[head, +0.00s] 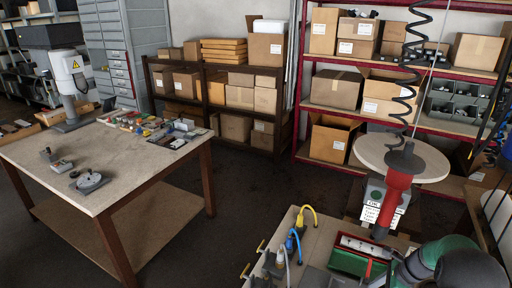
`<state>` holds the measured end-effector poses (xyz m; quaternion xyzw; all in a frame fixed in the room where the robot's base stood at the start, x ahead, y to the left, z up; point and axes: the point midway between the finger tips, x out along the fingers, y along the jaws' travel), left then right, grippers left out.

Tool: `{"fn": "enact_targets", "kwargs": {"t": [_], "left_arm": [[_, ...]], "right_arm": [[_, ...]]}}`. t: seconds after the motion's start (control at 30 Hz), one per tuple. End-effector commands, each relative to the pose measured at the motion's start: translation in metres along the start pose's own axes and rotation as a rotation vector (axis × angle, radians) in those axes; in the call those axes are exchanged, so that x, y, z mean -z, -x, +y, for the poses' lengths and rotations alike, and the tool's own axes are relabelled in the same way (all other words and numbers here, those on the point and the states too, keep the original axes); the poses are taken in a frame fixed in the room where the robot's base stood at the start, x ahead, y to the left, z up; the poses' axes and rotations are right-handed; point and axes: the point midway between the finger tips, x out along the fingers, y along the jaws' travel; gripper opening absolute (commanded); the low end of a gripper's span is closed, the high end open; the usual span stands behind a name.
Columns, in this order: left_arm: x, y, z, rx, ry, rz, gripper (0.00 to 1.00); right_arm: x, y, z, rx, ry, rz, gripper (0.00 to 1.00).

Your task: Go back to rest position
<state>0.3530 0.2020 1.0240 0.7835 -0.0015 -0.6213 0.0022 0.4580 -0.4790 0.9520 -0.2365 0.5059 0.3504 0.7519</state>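Neither of my grippers shows in the head view. The task names no object. A rounded green and dark grey shape (440,262) fills the lower right corner; I cannot tell whether it is part of my arm or a machine. Whether my grippers hold anything cannot be seen.
A table (120,165) with small parts and a white device (66,75) stands left. A workbench (318,232) with cables and a green-red box (358,255) is at lower right, below a red tool (398,180) on a coiled cord. Shelves (430,125) line the back; dark floor (250,185) between is clear.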

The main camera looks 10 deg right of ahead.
Motion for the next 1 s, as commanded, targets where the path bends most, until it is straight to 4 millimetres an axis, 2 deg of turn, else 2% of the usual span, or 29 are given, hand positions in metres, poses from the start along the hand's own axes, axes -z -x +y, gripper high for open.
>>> {"fn": "enact_targets", "kwargs": {"t": [0.17,0.37,0.57,0.7,0.83,0.9,1.0], "left_arm": [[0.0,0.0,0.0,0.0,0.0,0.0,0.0],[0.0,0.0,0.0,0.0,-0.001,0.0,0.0],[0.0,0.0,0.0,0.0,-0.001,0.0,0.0],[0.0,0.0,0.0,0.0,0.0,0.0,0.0],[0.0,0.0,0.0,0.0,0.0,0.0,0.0],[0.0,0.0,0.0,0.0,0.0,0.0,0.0],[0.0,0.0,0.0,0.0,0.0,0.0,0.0]], "right_arm": [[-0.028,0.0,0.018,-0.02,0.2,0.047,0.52],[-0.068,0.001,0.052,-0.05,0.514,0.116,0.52],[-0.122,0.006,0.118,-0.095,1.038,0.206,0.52],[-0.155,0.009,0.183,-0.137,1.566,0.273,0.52],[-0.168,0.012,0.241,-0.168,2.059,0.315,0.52],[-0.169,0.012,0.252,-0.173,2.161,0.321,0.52],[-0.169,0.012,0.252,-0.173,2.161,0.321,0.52]]}}
